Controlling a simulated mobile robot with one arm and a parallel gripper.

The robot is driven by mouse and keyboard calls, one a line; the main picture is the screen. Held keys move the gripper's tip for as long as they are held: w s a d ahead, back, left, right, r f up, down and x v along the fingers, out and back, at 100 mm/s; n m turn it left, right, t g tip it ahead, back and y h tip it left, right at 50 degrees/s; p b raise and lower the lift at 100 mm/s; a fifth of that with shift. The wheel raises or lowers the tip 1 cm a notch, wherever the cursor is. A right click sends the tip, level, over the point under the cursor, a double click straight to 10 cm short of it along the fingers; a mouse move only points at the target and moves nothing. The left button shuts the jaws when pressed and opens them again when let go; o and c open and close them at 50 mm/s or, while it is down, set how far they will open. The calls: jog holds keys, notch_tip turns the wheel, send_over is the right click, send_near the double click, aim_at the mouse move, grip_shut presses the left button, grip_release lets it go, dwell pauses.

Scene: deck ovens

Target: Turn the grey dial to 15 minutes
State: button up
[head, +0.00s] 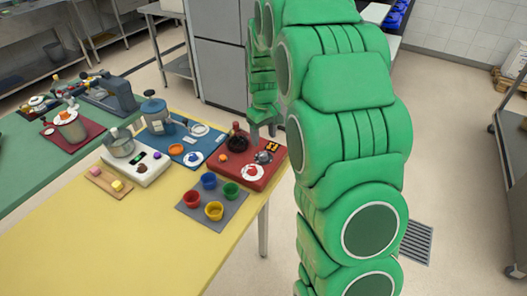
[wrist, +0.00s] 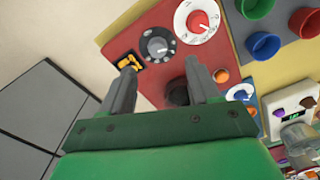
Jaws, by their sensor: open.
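The grey dial (wrist: 157,46) is a dark round knob with pale marks around it. It sits on a red panel (wrist: 223,60) beside a small black-and-yellow display (wrist: 129,61). In the head view the grey dial (head: 263,157) is near the red panel's right edge. My gripper (wrist: 160,66) is open and empty, its fingers pointing toward the panel. The dial shows just beyond the gap between the fingertips, and I see no contact. The display's figures and the dial's setting are too small to read. In the head view my gripper (head: 264,132) is above the panel's far right part.
On the same panel are a white dial with a red knob (wrist: 197,20), a black round item (wrist: 178,92) and an orange knob (wrist: 221,75). Coloured cups (head: 214,210), a blue panel (head: 175,147) and a white unit stand nearby on the yellow table (head: 120,250).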

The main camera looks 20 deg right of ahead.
aim_at(263, 154)
jog(key=shift+w+d+f, duration=0.1)
jog(key=shift+w+f, duration=0.35)
jog(key=shift+f, duration=3.85)
jog(key=shift+c, duration=0.3)
jog(key=c, duration=1)
